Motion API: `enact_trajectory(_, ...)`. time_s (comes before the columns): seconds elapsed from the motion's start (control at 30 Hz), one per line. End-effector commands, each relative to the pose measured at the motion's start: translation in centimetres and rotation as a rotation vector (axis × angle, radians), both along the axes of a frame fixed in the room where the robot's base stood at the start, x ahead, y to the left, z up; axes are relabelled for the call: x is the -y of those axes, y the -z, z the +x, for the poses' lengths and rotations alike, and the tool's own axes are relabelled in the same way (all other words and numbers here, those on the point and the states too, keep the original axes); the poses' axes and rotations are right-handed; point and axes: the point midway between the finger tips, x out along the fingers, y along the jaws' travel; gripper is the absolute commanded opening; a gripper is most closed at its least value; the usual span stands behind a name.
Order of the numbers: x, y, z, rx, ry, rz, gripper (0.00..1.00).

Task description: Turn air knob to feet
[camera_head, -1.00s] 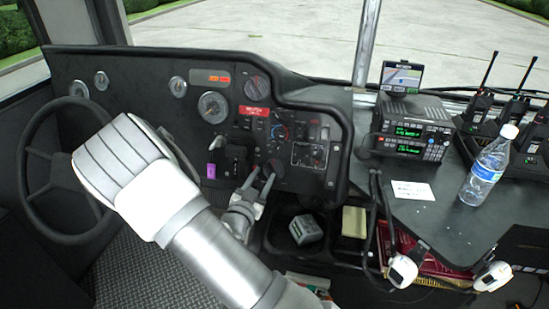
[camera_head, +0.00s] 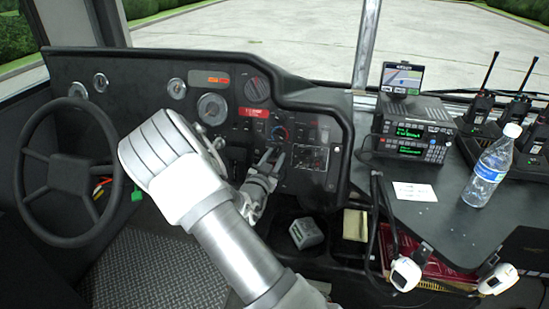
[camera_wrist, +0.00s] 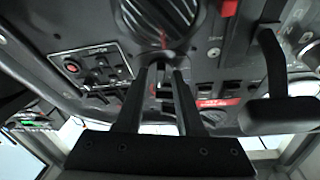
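The dashboard control panel (camera_head: 318,133) carries a small knob with a blue and red arc (camera_head: 281,132) in the head view. My gripper (camera_head: 270,157) is just below it, in front of the lower part of the panel, and covers what lies behind it. In the wrist view a large dark ridged knob (camera_wrist: 160,18) is at the top, just beyond my gripper (camera_wrist: 164,72). The two fingers are apart with nothing between them. I cannot tell whether they touch the knob, and its setting is not readable.
A dark lever (camera_wrist: 275,85) stands close at the right in the wrist view. The steering wheel (camera_head: 113,155) is left of my arm. A radio (camera_head: 412,130) and a water bottle (camera_head: 488,170) are on the right console. A grey box (camera_head: 306,232) lies below the panel.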

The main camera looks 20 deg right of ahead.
Motion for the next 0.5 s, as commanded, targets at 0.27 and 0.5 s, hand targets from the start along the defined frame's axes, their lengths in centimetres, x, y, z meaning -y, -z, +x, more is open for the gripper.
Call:
enact_trajectory(0.27,-0.04,0.02,-0.02,0.000,0.000,0.000,0.00)
enact_trajectory(0.5,-0.04,0.03,-0.03,0.000,-0.001,-0.001,0.00)
